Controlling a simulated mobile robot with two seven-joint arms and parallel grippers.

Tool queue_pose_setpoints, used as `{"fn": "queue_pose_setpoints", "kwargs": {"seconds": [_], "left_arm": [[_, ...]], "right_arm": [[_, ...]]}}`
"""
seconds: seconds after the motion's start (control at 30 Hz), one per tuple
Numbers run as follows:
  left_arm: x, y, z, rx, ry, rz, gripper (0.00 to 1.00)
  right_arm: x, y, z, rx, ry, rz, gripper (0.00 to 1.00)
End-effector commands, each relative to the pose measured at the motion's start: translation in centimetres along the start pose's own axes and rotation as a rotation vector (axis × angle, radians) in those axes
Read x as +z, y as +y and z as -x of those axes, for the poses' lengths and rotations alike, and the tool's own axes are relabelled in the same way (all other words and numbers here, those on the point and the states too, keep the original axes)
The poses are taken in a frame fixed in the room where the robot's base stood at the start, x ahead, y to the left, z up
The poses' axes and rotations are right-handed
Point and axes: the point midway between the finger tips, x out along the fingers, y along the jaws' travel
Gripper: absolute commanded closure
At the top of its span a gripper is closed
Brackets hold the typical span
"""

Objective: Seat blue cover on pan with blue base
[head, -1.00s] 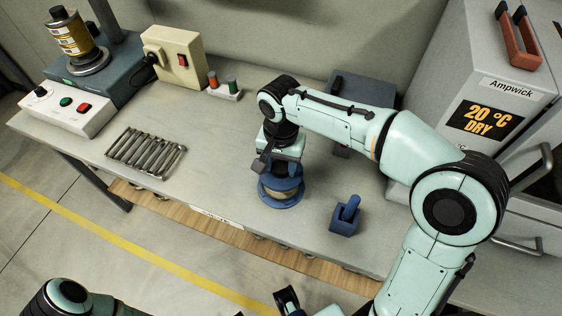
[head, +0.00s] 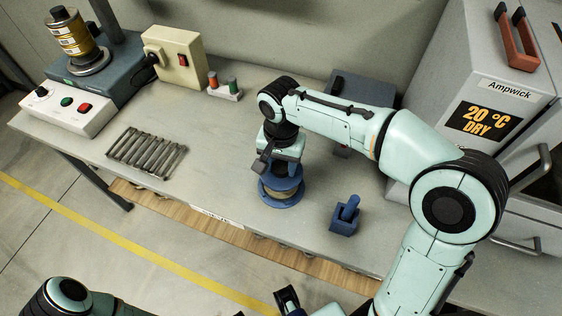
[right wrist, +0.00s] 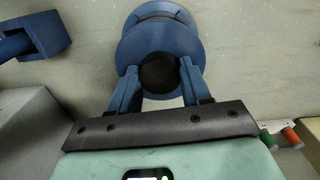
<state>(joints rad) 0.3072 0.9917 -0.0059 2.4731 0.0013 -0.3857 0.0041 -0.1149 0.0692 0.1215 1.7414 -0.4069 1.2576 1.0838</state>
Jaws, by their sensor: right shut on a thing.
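My right gripper (right wrist: 160,78) is shut on the dark round knob (right wrist: 159,72) of the blue cover (right wrist: 160,38). In the head view the cover (head: 284,170) is partly hidden by my gripper. The pan with blue base (head: 281,199) stands directly below it on the bench, a pale tan band showing above its base. In the right wrist view the pan's blue rim (right wrist: 160,8) shows past the cover's edge. I cannot tell whether cover and pan touch.
A blue holder (head: 345,217) stands right of the pan. Several metal bars (head: 146,152) lie on the left of the bench. Behind are a switch box (head: 174,58) and a small rack with red and green pieces (head: 225,88). A grey oven cabinet (head: 490,75) stands at right.

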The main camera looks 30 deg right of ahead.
Motion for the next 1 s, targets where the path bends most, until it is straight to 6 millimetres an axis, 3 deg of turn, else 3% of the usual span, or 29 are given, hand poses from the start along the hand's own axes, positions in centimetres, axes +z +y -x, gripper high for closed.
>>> {"fn": "queue_pose_setpoints", "kwargs": {"seconds": [1.0], "left_arm": [[0.1,-0.5,-1.4,-0.002,-0.005,0.002,1.00]], "right_arm": [[0.0,0.0,-2.1,0.001,0.000,0.000,0.89]]}}
